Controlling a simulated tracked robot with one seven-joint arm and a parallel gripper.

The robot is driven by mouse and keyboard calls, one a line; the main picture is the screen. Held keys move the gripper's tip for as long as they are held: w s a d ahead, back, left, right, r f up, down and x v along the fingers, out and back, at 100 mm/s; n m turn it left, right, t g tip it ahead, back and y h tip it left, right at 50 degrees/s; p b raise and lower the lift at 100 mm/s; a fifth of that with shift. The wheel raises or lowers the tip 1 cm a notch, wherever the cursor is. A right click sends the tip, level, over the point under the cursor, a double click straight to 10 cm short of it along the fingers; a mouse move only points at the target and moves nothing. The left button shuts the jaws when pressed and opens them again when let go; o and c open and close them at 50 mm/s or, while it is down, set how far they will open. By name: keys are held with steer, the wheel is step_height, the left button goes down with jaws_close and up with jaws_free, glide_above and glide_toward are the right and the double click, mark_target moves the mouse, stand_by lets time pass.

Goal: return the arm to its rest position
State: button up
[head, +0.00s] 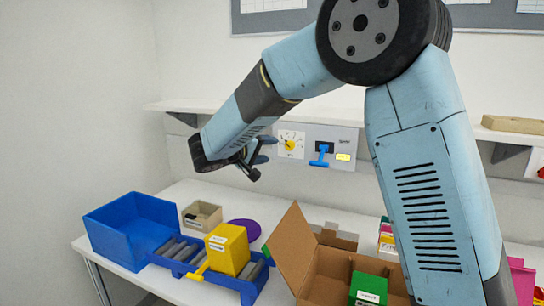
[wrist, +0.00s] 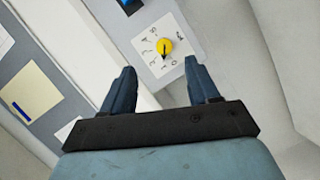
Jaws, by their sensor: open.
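My arm reaches across the head view from the right, with my gripper (head: 262,160) in front of the wall panel. In the wrist view my gripper (wrist: 162,88) is open, its two blue-grey fingers apart with nothing between them. The rotary switch (head: 290,144) is a yellow knob on a white dial plate. It also shows in the wrist view (wrist: 165,46), just beyond the fingertips, with a dark pointer and numbers around it. The knob appears apart from the fingers. The pointer's exact setting is hard to read.
A blue lever switch (head: 320,155) sits right of the dial. A shelf (head: 170,105) runs along the wall.

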steer(key=s+d+r+m+g+y, duration=0.1)
steer(key=s+d+g, duration=0.1)
steer(key=s+d, duration=0.45)
steer(key=s+d+r+m+g, duration=0.1)
steer(key=s+d+g, duration=0.2)
steer(key=d, duration=0.6)
steer(key=s+d+r+m+g+y, duration=0.15)
steer(key=s+d, duration=0.25)
steer(key=d, duration=0.4)
steer(key=s+d+f+m+y, duration=0.1)
steer(key=s+d+f+y, duration=0.1)
steer(key=s, duration=0.8)
steer(key=s+d+f+m+y, duration=0.1)
steer(key=s+d+y, duration=0.3)
steer(key=s, duration=0.7)
steer(key=shift+d+f+y, duration=0.3)
steer(key=shift+f+y, duration=0.2)
steer(key=shift+y, duration=0.05)
steer(key=shift+m, duration=0.25)
